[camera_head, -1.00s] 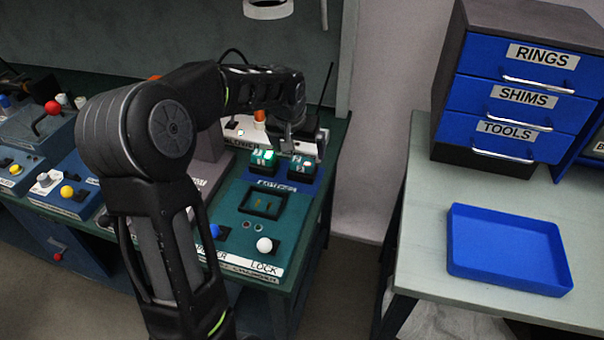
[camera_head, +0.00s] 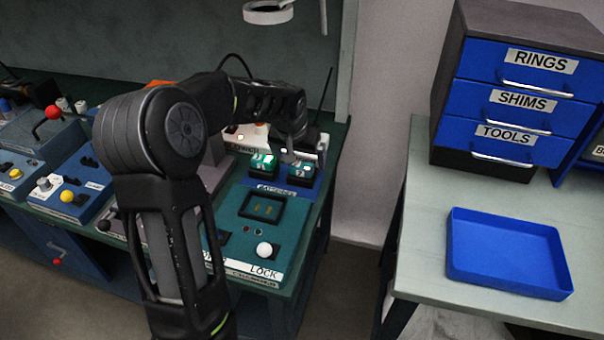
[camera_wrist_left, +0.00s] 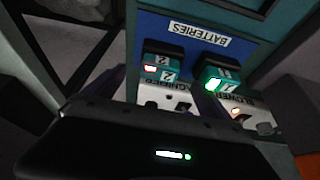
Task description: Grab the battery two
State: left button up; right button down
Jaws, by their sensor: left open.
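Battery two (camera_head: 301,171) is a dark block with a teal face and a white "2" label, on the blue batteries panel at the bench's right end. In the left wrist view battery two (camera_wrist_left: 163,62) appears upside down with a red light. Battery one (camera_head: 263,165), labelled "1", stands left of it; it also shows in the left wrist view (camera_wrist_left: 217,80) with a green light. My left gripper (camera_head: 288,152) is open, just above and behind the batteries. In the wrist view its fingers (camera_wrist_left: 161,90) lie either side of battery two; contact cannot be told.
A white-knobbed lock panel (camera_head: 264,250) and a dark-framed recess (camera_head: 262,207) lie in front of the batteries. A white blower unit is partly hidden behind my gripper. A blue tray (camera_head: 510,285) and drawer cabinet (camera_head: 520,95) stand on the right table.

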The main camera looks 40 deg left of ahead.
aim_at(302, 165)
pick_arm(q)
jog(key=p+x, duration=0.1)
jog(key=x, duration=0.4)
jog(key=shift+s+f, duration=0.1)
jog(key=shift+c, duration=0.5)
jog(key=c, duration=1.8)
jog(key=shift+o, duration=0.2)
notch_tip(302, 165, up, 10)
jog(key=shift+r+b, duration=0.1)
jog(key=shift+b, duration=0.35)
